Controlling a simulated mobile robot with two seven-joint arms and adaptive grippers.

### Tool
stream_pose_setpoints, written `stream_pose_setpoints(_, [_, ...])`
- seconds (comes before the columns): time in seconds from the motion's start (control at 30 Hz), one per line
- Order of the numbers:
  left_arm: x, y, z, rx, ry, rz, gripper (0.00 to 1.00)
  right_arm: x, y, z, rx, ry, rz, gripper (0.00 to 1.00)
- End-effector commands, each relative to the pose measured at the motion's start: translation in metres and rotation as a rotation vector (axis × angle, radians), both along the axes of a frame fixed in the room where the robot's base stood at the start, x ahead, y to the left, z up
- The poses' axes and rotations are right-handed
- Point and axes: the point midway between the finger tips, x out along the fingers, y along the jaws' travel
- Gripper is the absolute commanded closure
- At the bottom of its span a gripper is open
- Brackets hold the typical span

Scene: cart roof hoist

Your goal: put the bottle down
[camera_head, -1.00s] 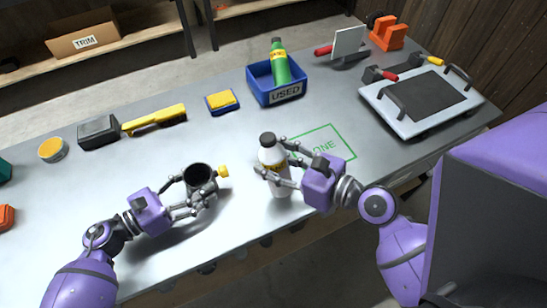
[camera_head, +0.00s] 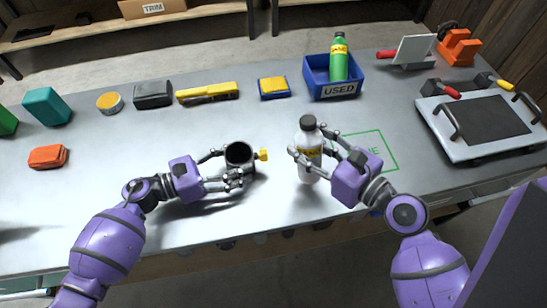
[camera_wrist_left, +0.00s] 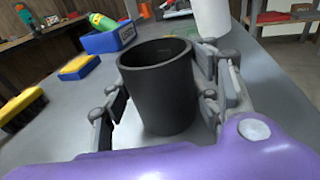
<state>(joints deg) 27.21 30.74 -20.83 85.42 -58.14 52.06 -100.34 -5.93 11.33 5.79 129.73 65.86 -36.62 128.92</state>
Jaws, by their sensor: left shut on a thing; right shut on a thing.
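A white bottle (camera_head: 311,170) with a dark cap and yellow label stands upright in my right gripper (camera_head: 312,150). The gripper is shut on it. I cannot tell whether the bottle's base touches the bench. A green outlined area (camera_head: 388,141) lies just right of the bottle, partly hidden by my right gripper.
A grey press with a dark plate (camera_head: 485,122) is at right. A sponge (camera_head: 273,88), a yellow tool (camera_head: 208,91) and a dark block (camera_head: 153,95) line the back. The bench between is clear.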

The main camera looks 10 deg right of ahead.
Motion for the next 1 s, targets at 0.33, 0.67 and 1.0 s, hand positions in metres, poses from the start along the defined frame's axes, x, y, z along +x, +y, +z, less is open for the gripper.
stream_pose_setpoints(0.33, [0.0,0.0,-0.001,0.002,0.0,0.0,0.69,0.055,0.115,0.089,0.054,-0.098,0.147,1.0])
stream_pose_setpoints(0.67, [0.0,0.0,-0.001,0.002,0.0,0.0,0.69,0.054,0.156,0.094,0.097,-0.16,0.224,1.0])
stream_pose_setpoints(1.0, [-0.001,0.0,-0.001,0.002,0.002,-0.001,0.69,0.054,0.156,0.046,0.108,-0.175,0.224,1.0])
